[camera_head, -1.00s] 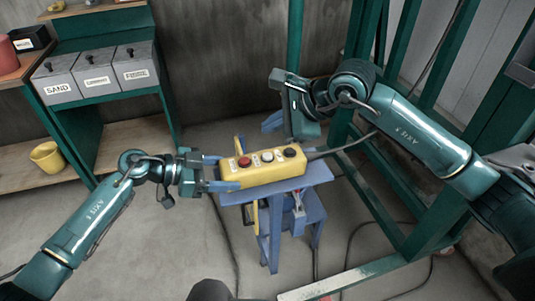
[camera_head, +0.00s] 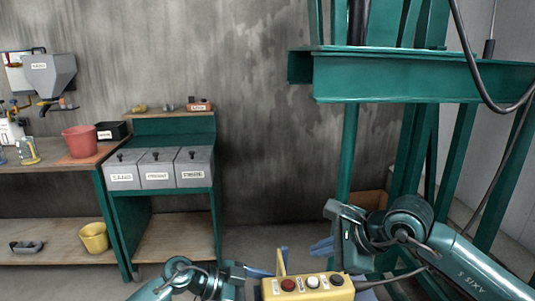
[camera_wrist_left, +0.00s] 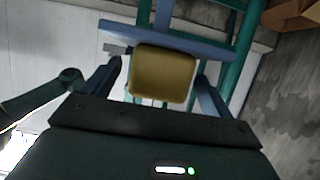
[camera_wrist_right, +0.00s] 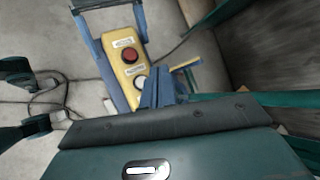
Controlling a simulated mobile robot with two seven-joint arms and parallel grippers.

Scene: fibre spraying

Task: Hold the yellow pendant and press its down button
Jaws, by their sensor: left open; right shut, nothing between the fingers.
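The yellow pendant (camera_head: 308,288) lies at the bottom of the head view, its red, white and black buttons facing up. My left gripper (camera_head: 257,274) is at its left end. In the left wrist view, the open fingers stand on either side of the pendant's yellow end (camera_wrist_left: 163,75), with visible gaps. My right gripper (camera_head: 322,246) is shut and empty, above and behind the pendant's right part. In the right wrist view, its closed fingers (camera_wrist_right: 157,88) cover the far button, while the red and white buttons of the pendant (camera_wrist_right: 128,62) show. I cannot tell whether they touch.
A blue stand (camera_wrist_left: 190,44) is under the pendant. A green steel frame (camera_head: 420,75) rises at the right. Grey lidded bins (camera_head: 158,169), a red bucket (camera_head: 80,140) and a yellow bucket (camera_head: 94,237) are at the left. A cable runs from the pendant's right end.

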